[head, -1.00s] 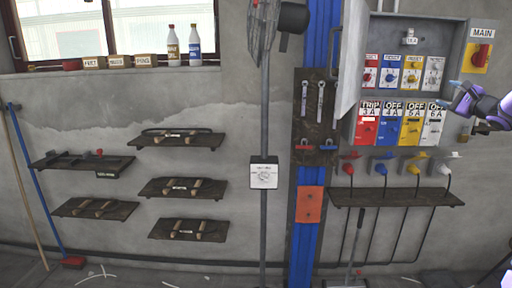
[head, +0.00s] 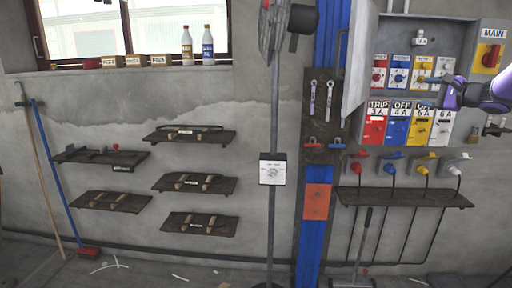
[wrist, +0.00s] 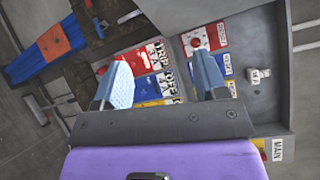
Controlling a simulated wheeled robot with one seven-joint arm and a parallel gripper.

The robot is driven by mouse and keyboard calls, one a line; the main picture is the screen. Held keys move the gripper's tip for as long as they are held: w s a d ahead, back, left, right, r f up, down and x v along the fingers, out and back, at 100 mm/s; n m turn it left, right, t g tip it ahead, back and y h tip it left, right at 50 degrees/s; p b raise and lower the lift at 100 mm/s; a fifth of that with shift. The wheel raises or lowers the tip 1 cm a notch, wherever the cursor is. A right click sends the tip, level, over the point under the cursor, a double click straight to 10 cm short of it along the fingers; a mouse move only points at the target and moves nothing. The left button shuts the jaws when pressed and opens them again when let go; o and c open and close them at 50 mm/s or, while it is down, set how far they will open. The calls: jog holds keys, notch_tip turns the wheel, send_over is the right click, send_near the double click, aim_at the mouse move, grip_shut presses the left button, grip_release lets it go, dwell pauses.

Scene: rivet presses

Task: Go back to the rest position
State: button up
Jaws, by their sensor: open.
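My purple arm reaches in from the right edge of the head view, and my gripper (head: 432,93) is in front of the open electrical panel (head: 455,50). In the wrist view my gripper (wrist: 163,84) shows two blue-grey fingers spread apart with nothing between them. Beyond the fingers are the panel's coloured labelled blocks: a red TRIP block (head: 374,124), a blue OFF block (head: 396,124) and a yellow OFF block (head: 419,124). The fingers appear clear of the panel, though the exact gap cannot be told.
The open panel door (head: 357,60) juts out at the panel's left. A fan pole (head: 272,220) stands left of the blue column (head: 308,240). Several small shelves (head: 195,183) and two bottles (head: 208,45) are further left.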

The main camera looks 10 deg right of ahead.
jog(key=s+a+f+n+g, duration=0.1)
jog(key=s+a+n+g, duration=0.25)
jog(key=a, duration=0.65)
jog(key=s+a+n+g, duration=0.2)
jog(key=s+a, duration=0.3)
jog(key=a, duration=0.4)
jog(key=s+a+f+n+g, duration=0.1)
jog(key=s+a+n+g, duration=0.25)
jog(key=a, duration=0.65)
jog(key=s+a+f+n+h, duration=0.2)
jog(key=s, duration=0.6)
jog(key=s+a+f+n+g+h, duration=0.1)
jog(key=s+a+f+n+h, duration=0.1)
jog(key=s, duration=0.7)
jog(key=s+a+f+n+g+h, duration=0.1)
jog(key=s+a+f+n, duration=0.1)
jog(key=s, duration=0.7)
jog(key=shift+s+f+n+h, duration=0.15)
jog(key=shift+f+n+h, duration=0.35)
jog(key=shift+n, duration=0.5)
jog(key=shift+a+f, duration=0.1)
